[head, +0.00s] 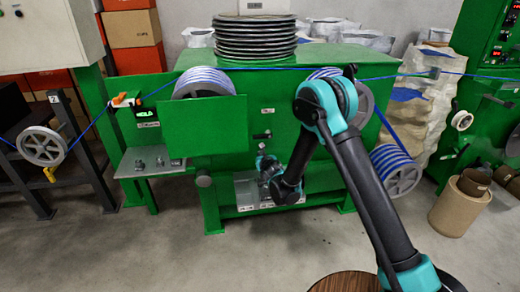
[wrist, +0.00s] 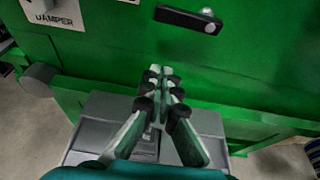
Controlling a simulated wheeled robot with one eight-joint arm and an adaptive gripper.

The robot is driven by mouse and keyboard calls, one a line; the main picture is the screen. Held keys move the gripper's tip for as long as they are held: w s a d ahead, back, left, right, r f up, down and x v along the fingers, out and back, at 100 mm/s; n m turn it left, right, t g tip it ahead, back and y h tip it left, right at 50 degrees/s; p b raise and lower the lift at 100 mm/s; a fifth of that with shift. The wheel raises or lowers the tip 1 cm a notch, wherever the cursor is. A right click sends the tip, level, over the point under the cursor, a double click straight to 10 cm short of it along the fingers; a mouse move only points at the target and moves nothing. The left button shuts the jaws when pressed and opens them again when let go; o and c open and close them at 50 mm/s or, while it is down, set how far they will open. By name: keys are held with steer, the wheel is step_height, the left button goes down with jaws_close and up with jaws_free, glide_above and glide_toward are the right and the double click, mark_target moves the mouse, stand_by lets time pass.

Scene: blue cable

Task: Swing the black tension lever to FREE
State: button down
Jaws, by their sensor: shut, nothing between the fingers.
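A short black lever (wrist: 188,17) with a round silver end piece lies nearly level, tilted slightly down to the right, on the green machine face at the top of the wrist view. In the head view a small dark lever (head: 261,136) shows on the machine front, just above my gripper (head: 268,168). In the wrist view my gripper (wrist: 161,74) is shut and empty, its fingertips close together below the lever and apart from it. I cannot read any FREE mark in either view.
A white plate marked DAMPER (wrist: 58,14) is left of the lever. A grey round knob (wrist: 38,79) sticks out lower left. Grey boxes (wrist: 92,112) lie beneath my fingers. A blue cable (head: 290,67) runs across the green machine (head: 240,170) over striped reels.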

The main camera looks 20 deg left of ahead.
mark_target(262, 135)
steer(key=w+a+r, duration=0.1)
steer(key=w+a, duration=0.3)
steer(key=w, duration=0.3)
steer(key=shift+w+a, duration=0.25)
steer(key=shift+a, duration=0.05)
steer(key=shift+a, duration=0.1)
stand_by(0.4)
